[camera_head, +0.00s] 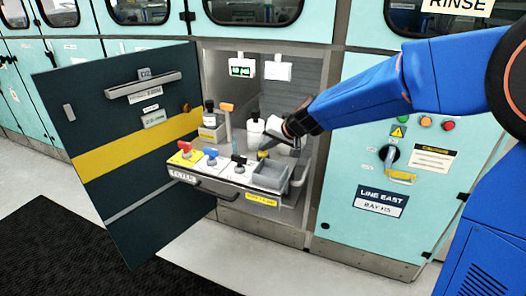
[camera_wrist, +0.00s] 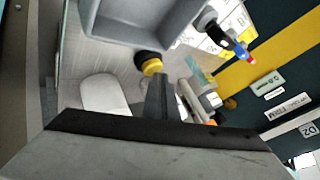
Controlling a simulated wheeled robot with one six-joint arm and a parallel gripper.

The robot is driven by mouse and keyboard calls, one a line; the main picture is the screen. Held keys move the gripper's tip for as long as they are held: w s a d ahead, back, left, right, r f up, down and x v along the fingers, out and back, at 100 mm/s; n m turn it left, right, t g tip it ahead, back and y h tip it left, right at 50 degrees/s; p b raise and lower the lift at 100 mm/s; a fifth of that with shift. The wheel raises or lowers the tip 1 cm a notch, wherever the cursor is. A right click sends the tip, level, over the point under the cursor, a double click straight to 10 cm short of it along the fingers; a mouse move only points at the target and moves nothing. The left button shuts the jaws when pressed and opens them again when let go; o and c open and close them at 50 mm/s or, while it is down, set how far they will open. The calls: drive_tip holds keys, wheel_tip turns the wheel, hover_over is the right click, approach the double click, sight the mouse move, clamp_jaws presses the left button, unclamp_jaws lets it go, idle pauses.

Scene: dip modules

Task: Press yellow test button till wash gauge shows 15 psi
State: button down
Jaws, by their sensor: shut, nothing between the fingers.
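The yellow button (camera_wrist: 151,65) has a dark collar and sits beside the grey tray (camera_wrist: 128,30) in the wrist view. In the head view, a small yellow spot that looks like the button (camera_head: 262,154) shows just beside my gripper (camera_head: 266,147). In the wrist view my gripper (camera_wrist: 156,80) is shut and empty, its fingertips at the button's edge; I cannot tell if they touch it.
An orange-topped lever (camera_head: 227,107) stands near the bottles. The dark cabinet door (camera_head: 120,190) hangs open at left. Floor in front is free.

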sight(266, 154)
drive_tip(key=shift+r, duration=1)
wheel_tip(266, 154, up, 5)
idle(0.6)
drive_tip(key=shift+d, duration=0.1)
idle(0.4)
drive_tip(key=s+d+f+h, duration=0.3)
drive_tip(key=s+d, duration=1.2)
drive_tip(key=s, duration=0.4)
drive_tip(key=s+d+f+g+h, duration=0.1)
drive_tip(key=s+d+f+h, duration=0.2)
drive_tip(key=s+d, duration=1.3)
drive_tip(key=s+f, duration=0.1)
drive_tip(key=s, duration=0.2)
drive_tip(key=shift+s+d+f+g+h, duration=0.2)
drive_tip(key=shift+s+g+h, duration=0.1)
drive_tip(key=shift+s, duration=0.1)
